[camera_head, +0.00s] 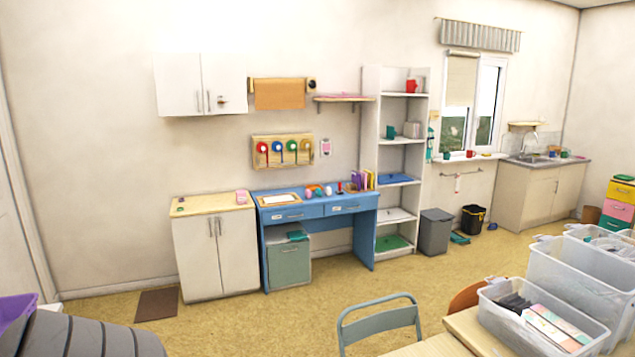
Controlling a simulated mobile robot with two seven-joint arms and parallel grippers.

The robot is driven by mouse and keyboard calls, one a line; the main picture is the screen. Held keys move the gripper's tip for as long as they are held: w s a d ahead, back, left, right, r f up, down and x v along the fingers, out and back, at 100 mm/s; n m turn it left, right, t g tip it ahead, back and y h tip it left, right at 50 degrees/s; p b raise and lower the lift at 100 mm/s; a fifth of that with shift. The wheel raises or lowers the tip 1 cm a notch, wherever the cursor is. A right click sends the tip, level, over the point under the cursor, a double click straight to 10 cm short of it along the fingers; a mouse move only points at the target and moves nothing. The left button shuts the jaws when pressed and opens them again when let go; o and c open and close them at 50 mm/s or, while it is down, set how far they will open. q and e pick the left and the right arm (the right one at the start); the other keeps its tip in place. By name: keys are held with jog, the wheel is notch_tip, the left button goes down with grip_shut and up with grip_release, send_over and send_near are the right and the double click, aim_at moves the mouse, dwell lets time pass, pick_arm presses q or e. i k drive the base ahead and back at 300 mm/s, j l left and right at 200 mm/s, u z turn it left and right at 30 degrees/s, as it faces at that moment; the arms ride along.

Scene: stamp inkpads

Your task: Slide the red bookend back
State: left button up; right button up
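A small upright red item (340,188) stands on the blue desk (300,218), left of a row of purple and yellow books (362,181). It is too small to tell whether it is the red bookend. Another red item (411,86) sits on the top shelf of the white shelf unit (370,150); it looks more like a mug. Neither of my grippers shows in the head view.
A grey chair (380,318) and a table with clear plastic bins (575,270) are in front at the right. A dark ribbed object (80,336) and a purple bin (14,316) fill the lower left. Floor before the desk (270,300) is clear.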

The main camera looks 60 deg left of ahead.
aim_at(411, 85)
jog(key=u, duration=1.6)
